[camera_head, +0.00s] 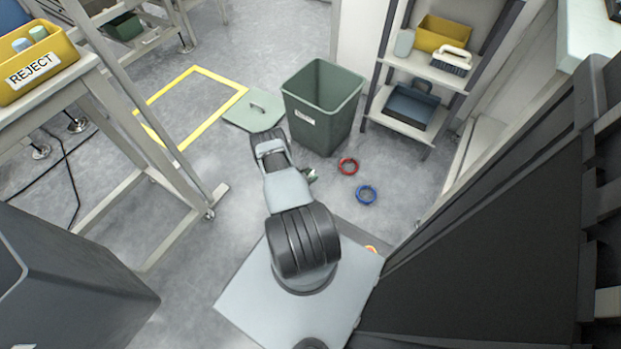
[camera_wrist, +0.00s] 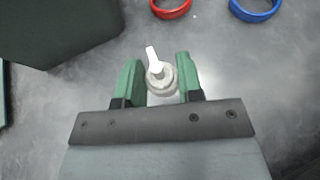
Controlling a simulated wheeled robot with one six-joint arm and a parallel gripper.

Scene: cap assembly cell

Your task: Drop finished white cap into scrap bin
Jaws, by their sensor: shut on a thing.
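The white cap (camera_wrist: 161,80), a round pale piece with a flat tab sticking up, sits between the two green fingers of my gripper (camera_wrist: 160,78) in the wrist view. My gripper is shut on it, above the floor. In the head view my gripper (camera_head: 310,175) is small and partly hidden by my arm, so the cap is hard to make out there. The open green scrap bin (camera_head: 322,112) stands on the floor beyond my gripper. Its dark side (camera_wrist: 60,30) shows at upper left in the wrist view; the cap is outside it.
A green lid (camera_head: 253,111) lies on the floor left of the bin. A red ring (camera_head: 348,165) and a blue ring (camera_head: 367,194) lie right of my gripper. A shelf rack (camera_head: 410,128) stands right of the bin. A yellow REJECT box (camera_head: 38,68) sits on a left bench.

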